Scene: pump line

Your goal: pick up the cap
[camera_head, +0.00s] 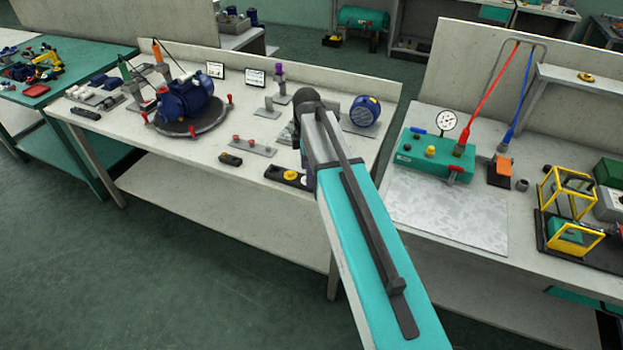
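I cannot tell for certain which thing is the cap. A round blue ribbed cover (365,112) stands on the bench just right of my arm's end. A small dark grey ring-like piece (522,185) on the right bench is another cap-sized thing. My teal arm reaches up from the bottom right over the middle bench, and its dark grey joint is near the bench's centre. My gripper's fingers are hidden behind the arm, so whether they hold anything does not show.
A blue pump (187,97) sits on a round dark plate at the left. A grey strip with red pegs (254,146) and a black tray with yellow parts (287,176) lie near the front edge. A teal gauge box (428,158) and yellow frames (570,190) stand on the right bench.

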